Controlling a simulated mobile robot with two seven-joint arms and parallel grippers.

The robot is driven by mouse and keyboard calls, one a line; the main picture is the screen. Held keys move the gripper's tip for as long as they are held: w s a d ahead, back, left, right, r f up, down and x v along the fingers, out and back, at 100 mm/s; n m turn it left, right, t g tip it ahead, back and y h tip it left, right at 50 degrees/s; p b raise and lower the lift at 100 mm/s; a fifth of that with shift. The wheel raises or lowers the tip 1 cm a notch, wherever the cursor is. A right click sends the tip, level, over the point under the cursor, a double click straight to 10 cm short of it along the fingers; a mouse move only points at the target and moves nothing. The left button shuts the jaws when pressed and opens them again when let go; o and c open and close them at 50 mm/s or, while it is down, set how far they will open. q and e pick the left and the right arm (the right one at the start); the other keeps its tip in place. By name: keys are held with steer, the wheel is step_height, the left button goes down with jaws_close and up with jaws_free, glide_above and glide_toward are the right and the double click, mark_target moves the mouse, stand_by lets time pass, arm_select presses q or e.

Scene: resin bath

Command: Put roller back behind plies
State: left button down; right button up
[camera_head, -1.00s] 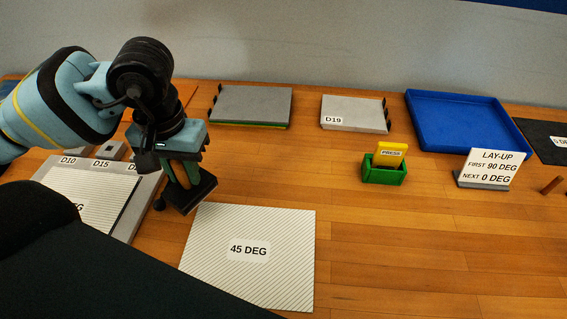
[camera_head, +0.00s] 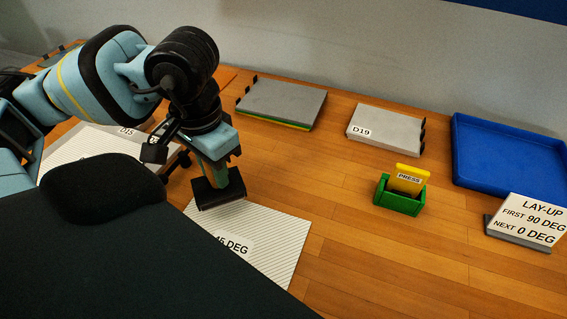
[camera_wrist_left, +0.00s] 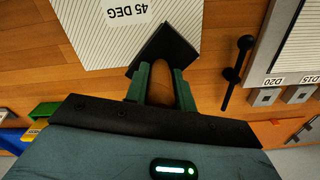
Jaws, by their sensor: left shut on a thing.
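My left gripper (camera_head: 213,172) is shut on the roller, which has a dark block-like head (camera_head: 220,193) below the green fingers. In the left wrist view the dark roller head (camera_wrist_left: 165,48) shows beyond the fingers, with a brownish handle (camera_wrist_left: 160,85) between them. The ply also shows in the left wrist view (camera_wrist_left: 90,35). Another white ply (camera_head: 75,155) lies at the left on a grey board, partly hidden by my body. My right gripper is not in view.
A grey plate stack (camera_head: 285,100), a D19 block (camera_head: 385,130) and a blue tray (camera_head: 510,150) stand along the back. A green holder (camera_head: 400,200) with a yellow PRESS card and a LAY-UP sign (camera_head: 530,220) stand at the right. Wooden table is clear between.

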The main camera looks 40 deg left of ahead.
arm_select(q)
steer(key=shift+w, duration=0.4)
steer(key=shift+w+d+f+p, duration=0.2)
steer(key=shift+w+f+p, duration=0.35)
steer(key=shift+w, duration=1.95)
steer(key=shift+w+d+f+p, duration=0.3)
steer(key=shift+w+f, duration=0.5)
steer(key=shift+w, duration=1.75)
steer(key=shift+w+d+f+p, duration=0.15)
steer(key=shift+w+f+p, duration=0.4)
steer(key=shift+w, duration=1.95)
steer(key=shift+f, duration=0.55)
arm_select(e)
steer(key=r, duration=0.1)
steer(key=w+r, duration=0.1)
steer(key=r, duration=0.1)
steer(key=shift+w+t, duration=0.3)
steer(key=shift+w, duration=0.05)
arm_select(q)
steer(key=shift+f, duration=0.15)
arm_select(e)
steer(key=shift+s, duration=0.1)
